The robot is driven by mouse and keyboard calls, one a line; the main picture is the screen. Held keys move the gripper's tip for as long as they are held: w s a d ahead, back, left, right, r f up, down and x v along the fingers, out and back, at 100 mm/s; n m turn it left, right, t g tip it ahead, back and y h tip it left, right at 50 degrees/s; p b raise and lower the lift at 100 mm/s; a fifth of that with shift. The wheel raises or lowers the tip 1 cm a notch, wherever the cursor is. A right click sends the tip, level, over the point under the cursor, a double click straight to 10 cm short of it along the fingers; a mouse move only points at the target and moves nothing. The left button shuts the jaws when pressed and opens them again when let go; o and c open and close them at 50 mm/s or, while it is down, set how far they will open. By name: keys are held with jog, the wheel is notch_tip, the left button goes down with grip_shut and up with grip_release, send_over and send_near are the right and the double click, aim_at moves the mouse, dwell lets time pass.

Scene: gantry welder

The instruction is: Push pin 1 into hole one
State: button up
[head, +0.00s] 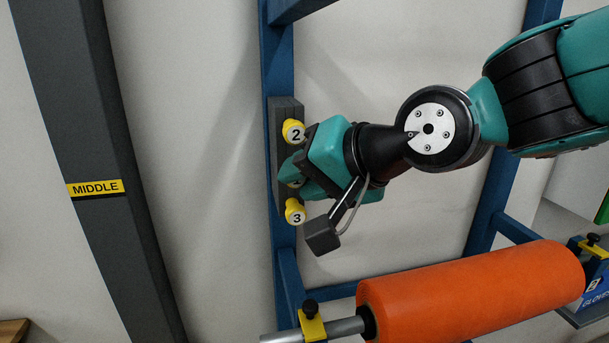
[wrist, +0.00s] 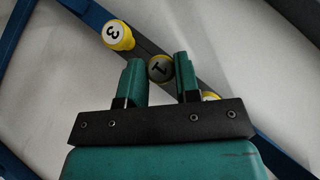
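Pin 1 (wrist: 160,69) shows its numbered end between my two fingers in the wrist view, shaded by them. In the head view only a bit of pin 1 (head: 295,183) shows, mostly hidden by a finger. It sits between pins 2 and 3 on a dark grey block (head: 284,114) fixed to a blue upright. Hole one itself is hidden. My gripper (head: 291,172) reaches the block from the right. In the wrist view my gripper (wrist: 160,66) has its fingers apart on either side of pin 1, nearly filling the gap; whether they press it cannot be told.
Yellow pin 2 (head: 293,132) is just above my fingers and yellow pin 3 (head: 295,211) just below. An orange roll (head: 470,293) on a metal bar lies below my arm. A grey column (head: 90,150) marked MIDDLE (head: 95,188) stands at left.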

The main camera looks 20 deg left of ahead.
jog(key=c, duration=0.3)
jog(key=shift+s+d+b, duration=0.4)
jog(key=shift+s+d, duration=0.3)
jog(key=shift+s, duration=0.4)
jog(key=shift+s+d+b, duration=0.4)
jog(key=shift+s+d, duration=0.25)
jog(key=shift+s, duration=0.4)
jog(key=shift+s+d+b, duration=0.4)
jog(key=shift+s+d, duration=0.3)
jog(key=shift+s, duration=0.4)
jog(key=shift+c, duration=0.2)
